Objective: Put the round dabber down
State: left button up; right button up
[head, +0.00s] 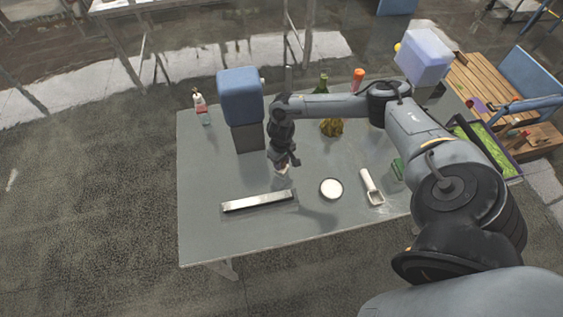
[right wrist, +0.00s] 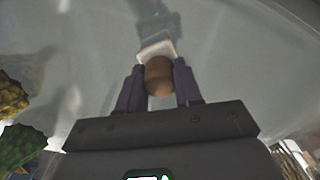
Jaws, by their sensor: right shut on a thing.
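My right gripper (head: 284,160) is shut on the round dabber and holds it over the grey table, behind the long metal strip. In the head view only a small pale part of the round dabber (head: 281,170) shows below the fingers. In the right wrist view the dabber's brown rounded handle (right wrist: 159,78) sits between the two dark fingers, with a pale part (right wrist: 157,48) beyond it. I cannot tell whether the dabber touches the table. My left gripper is not in view.
The long metal strip (head: 259,202) lies at the front left of the table (head: 222,236). A round dish with white contents (head: 331,188) and a white scoop (head: 371,188) lie to the right. A blue box-like machine (head: 240,97) stands behind left. The front table edge is clear.

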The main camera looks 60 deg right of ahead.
jog(key=shift+f, duration=0.4)
jog(key=shift+f, duration=0.15)
jog(key=o, duration=1.1)
